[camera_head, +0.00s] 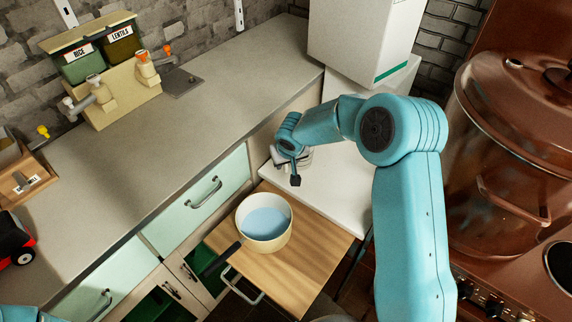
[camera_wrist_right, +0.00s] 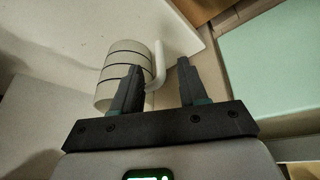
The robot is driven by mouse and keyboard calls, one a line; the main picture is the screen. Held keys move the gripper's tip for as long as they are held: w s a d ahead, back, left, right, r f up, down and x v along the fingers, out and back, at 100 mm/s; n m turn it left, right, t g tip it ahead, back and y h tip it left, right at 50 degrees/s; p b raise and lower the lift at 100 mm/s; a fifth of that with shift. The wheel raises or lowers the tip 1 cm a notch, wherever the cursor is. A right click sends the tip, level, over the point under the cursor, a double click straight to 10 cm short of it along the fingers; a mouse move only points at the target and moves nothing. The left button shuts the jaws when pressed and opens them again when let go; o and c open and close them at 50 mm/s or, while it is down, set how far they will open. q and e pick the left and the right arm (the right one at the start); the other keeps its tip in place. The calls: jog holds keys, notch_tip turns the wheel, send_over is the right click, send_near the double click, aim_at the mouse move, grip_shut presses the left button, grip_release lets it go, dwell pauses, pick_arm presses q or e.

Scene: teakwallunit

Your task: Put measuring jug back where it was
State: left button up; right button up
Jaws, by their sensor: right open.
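The measuring jug (camera_wrist_right: 108,82) is a white cylinder with dark bands and a white side handle (camera_wrist_right: 157,62). It stands on a white surface (camera_wrist_right: 178,22), which shows in the head view as a white shelf (camera_head: 335,190). My right gripper (camera_wrist_right: 160,66) is open, with one finger in front of the jug's body and the other beyond the handle. The handle shows between the fingertips; I cannot tell whether they touch it. In the head view my right gripper (camera_head: 288,172) is low over the shelf and mostly hides the jug. My left gripper is out of view.
A saucepan (camera_head: 279,242) with bluish contents stands on a pulled-out wooden board (camera_head: 310,265) in front of the shelf. A white box (camera_head: 350,45) is behind. A large copper pot (camera_head: 500,150) is at right. The long counter (camera_head: 200,120) is mostly clear.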

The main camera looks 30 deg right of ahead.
jog(key=v, duration=0.8)
